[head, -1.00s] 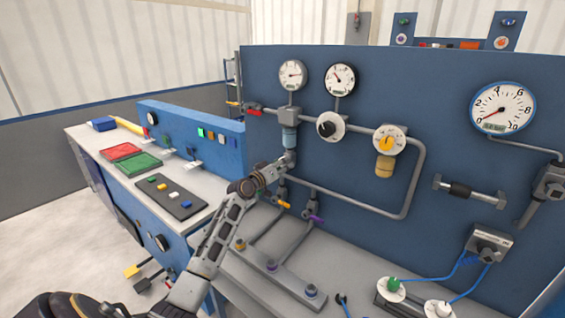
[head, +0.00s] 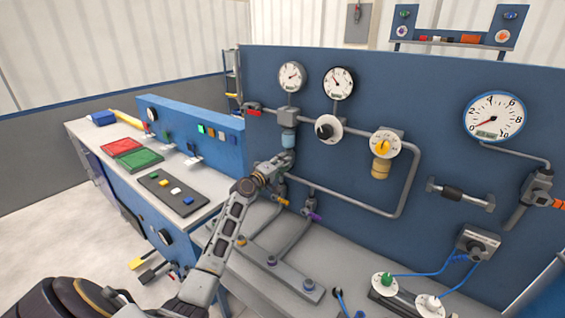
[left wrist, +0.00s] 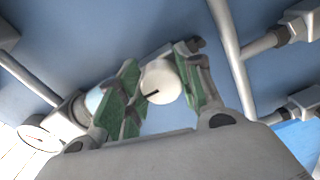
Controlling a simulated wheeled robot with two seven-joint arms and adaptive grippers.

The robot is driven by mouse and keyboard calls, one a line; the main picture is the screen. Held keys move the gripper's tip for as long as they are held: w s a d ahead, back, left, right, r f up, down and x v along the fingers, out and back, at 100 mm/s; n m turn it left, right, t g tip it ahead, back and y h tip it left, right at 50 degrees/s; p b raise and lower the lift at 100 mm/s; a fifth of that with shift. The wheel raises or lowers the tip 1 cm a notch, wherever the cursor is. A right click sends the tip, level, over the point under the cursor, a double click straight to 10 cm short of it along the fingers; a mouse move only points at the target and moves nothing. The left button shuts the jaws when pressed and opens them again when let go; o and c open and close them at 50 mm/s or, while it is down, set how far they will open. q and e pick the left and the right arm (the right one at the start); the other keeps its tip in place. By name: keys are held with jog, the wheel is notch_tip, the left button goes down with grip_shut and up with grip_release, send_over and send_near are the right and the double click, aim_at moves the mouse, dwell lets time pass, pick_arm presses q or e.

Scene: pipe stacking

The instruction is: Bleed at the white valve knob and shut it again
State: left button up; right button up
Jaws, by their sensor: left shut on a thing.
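My left gripper (head: 282,162) is at the blue panel, just below the light-blue filter bowl (head: 289,140) on the pipe. In the left wrist view its green-padded fingers (left wrist: 160,88) are shut on the white valve knob (left wrist: 161,78), which has a dark line on its face. The knob is hidden behind the gripper in the head view. The two small round gauges (head: 291,76) and (head: 337,83) are above the gripper. My right gripper is not in view.
Orange (head: 280,200) and purple (head: 314,216) levers sit just below the gripper. A black knob (head: 324,130) and a yellow selector dial (head: 382,146) are to its right. Pipes run close around it. A large gauge (head: 494,117) is at the far right.

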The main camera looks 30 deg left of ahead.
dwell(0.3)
pick_arm(q)
jog(key=o, duration=1)
jog(key=shift+o, duration=0.2)
jog(key=s+a, duration=0.1)
jog(key=s, duration=1.1)
dwell(0.4)
